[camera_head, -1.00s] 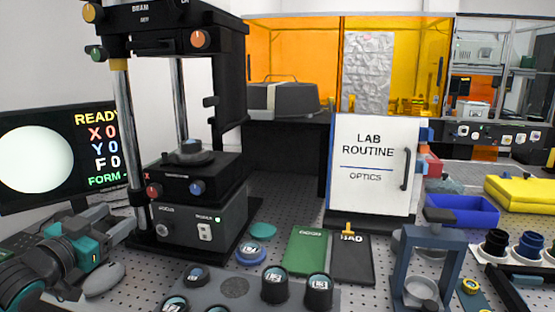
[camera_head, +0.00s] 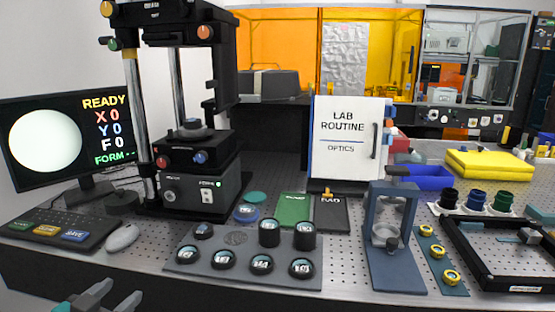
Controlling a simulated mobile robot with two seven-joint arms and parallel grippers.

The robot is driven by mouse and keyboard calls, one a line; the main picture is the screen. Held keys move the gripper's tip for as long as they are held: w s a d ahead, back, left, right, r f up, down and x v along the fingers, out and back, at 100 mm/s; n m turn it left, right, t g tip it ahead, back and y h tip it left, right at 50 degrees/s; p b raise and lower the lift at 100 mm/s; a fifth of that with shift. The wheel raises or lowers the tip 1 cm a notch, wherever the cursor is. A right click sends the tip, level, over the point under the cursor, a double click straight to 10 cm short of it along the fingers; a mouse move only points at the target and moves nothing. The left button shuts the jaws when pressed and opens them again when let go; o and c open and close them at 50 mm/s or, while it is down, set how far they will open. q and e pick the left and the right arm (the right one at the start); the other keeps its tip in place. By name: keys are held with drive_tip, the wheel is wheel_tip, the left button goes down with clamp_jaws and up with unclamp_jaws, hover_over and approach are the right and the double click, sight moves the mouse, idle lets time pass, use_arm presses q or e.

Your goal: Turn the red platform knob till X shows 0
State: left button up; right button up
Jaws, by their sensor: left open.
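The red platform knob (camera_head: 162,162) is on the left of the front face of the interferometer's black platform (camera_head: 182,150). A blue knob (camera_head: 201,157) sits to its right on the same face. The monitor (camera_head: 65,140) at the left reads READY, with X 0, Y 0, F 0 and a FORM line, beside a plain white disc. My left gripper (camera_head: 102,294) is at the bottom left edge, below and in front of the bench, open and empty, well away from the red knob. My right gripper is not in view.
A keyboard (camera_head: 62,229) and grey mouse (camera_head: 122,238) lie left of the interferometer. A grey tray (camera_head: 210,271) of several lens pieces is in front of it. A blue stand (camera_head: 398,269) and black frame (camera_head: 470,254) stand farther right.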

use_arm(q)
drive_tip(key=s+d+f+g, duration=0.4)
drive_tip(key=s+d+f, duration=1.2)
drive_tip(key=d+f, duration=0.1)
drive_tip(key=shift+s+d+f+n+g+h, duration=0.3)
drive_tip(key=shift+d+f+n, duration=0.05)
drive_tip(key=shift+n, duration=0.05)
